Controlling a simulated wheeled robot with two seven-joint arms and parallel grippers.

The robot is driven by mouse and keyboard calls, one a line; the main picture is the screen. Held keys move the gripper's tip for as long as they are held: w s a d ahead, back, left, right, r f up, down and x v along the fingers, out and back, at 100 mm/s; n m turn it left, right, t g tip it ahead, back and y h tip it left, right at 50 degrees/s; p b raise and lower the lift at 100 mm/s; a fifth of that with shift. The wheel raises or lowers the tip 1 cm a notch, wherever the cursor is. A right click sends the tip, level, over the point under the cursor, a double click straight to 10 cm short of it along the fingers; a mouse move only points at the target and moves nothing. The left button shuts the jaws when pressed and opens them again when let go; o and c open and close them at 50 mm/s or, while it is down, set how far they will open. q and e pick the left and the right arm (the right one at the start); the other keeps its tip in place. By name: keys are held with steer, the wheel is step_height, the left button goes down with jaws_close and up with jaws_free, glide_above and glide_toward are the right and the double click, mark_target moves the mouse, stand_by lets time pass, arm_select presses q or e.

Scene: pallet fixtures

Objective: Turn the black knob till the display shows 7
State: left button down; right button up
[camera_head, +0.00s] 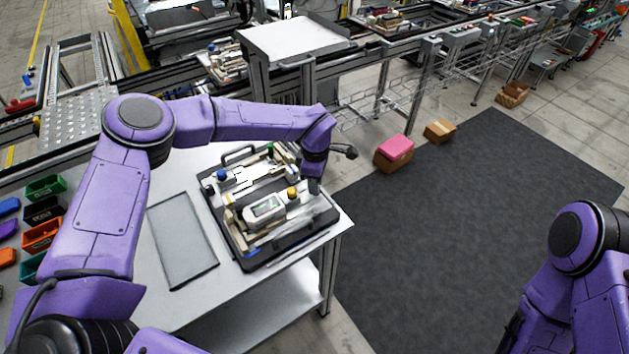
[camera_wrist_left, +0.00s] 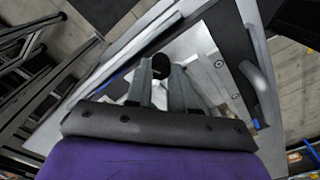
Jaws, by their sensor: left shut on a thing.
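The black knob (camera_wrist_left: 161,65) shows in the left wrist view between the tips of my left gripper (camera_wrist_left: 162,78), which is shut on it. In the head view my left gripper (camera_head: 314,186) reaches down at the right edge of the pallet fixture (camera_head: 250,262), and the knob is hidden there. A pale box with a small display (camera_head: 266,207) stands on the fixture, left of the gripper. The digit on the display is too small to read. My right arm shows at the lower right of the head view, but its gripper is out of view.
The fixture lies on a pale table (camera_head: 190,310), beside a flat grey plate (camera_head: 183,238). A yellow-topped part (camera_head: 292,193) and a blue-topped part (camera_head: 222,174) stand on the fixture near the gripper. Colored bins (camera_head: 42,234) line the left side.

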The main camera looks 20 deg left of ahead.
arm_select(q)
steer(key=shift+s+d+f, duration=0.15)
steer(key=shift+f, duration=0.1)
steer(key=c, duration=1)
jaws_free()
steer(key=shift+d+r, duration=0.1)
steer(key=shift+w+r, duration=0.2)
steer(key=shift+r, duration=0.1)
step_height(320, 180, up, 10)
steer(key=b, duration=0.3)
steer(key=shift+f, duration=0.1)
